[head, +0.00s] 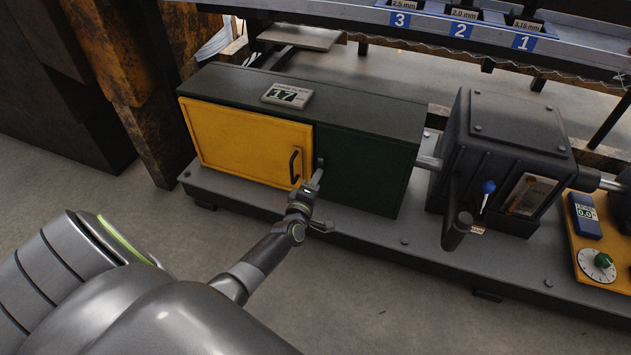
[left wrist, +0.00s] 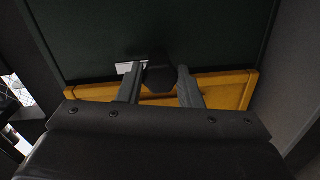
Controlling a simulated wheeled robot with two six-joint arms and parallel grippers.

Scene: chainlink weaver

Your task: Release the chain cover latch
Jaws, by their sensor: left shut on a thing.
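The chain cover (head: 240,140) is a yellow door with a dark handle (head: 294,166), set in the front of a dark green housing (head: 365,170). The door looks closed. The latch (head: 320,163) is a small dark piece at the door's right edge. My left gripper (head: 312,182) is at that edge, just right of the handle. In the left wrist view the two fingers of my left gripper (left wrist: 160,88) are shut on the dark latch (left wrist: 158,72), with the yellow door (left wrist: 232,90) behind. My right gripper is not in view.
A small display (head: 287,95) sits on top of the housing. To the right stand a dark gearbox (head: 510,140) with a blue-knobbed lever (head: 488,187) and a yellow control panel (head: 595,250). A rail with numbered slots (head: 460,30) runs behind. The floor in front is clear.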

